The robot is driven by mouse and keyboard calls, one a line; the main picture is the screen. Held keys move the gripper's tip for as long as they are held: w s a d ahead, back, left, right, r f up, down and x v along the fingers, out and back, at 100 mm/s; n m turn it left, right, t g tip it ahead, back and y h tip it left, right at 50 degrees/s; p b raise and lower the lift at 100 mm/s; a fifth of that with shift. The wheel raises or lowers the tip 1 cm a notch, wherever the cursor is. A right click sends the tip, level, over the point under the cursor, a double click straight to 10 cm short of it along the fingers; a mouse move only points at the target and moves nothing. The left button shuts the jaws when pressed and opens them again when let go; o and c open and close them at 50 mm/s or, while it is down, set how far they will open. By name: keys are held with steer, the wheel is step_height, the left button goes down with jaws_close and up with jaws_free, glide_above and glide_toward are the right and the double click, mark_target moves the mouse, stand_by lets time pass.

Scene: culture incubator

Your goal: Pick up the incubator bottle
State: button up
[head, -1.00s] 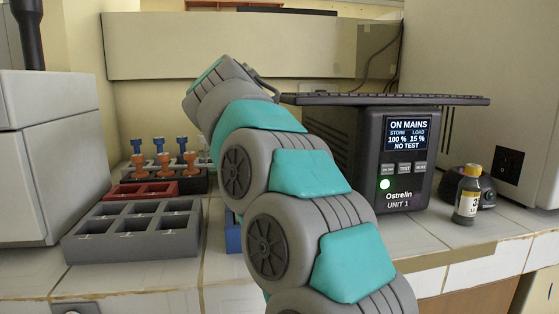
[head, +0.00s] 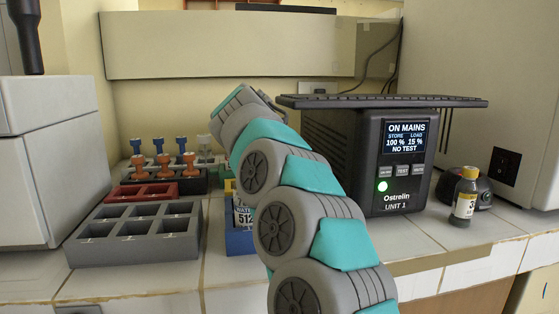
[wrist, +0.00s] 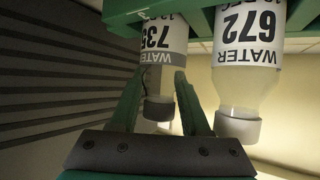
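In the wrist view, my gripper (wrist: 160,98) shows two green fingers, apart. A second bottle, labelled WATER 672 (wrist: 245,70), hangs in view just right of the right finger. In the head view my gripper is hidden behind my arm. I cannot tell which is the incubator bottle.
A green rack (wrist: 200,22) borders the bottles in the wrist view. In the head view a blue rack (head: 237,242) is partly behind my arm. A grey rack (head: 130,250), a red rack (head: 165,188) and a black unit with a screen (head: 400,190) stand on the counter.

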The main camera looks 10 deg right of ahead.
jaws_close()
steer(key=shift+r, duration=0.1)
stand_by(0.4)
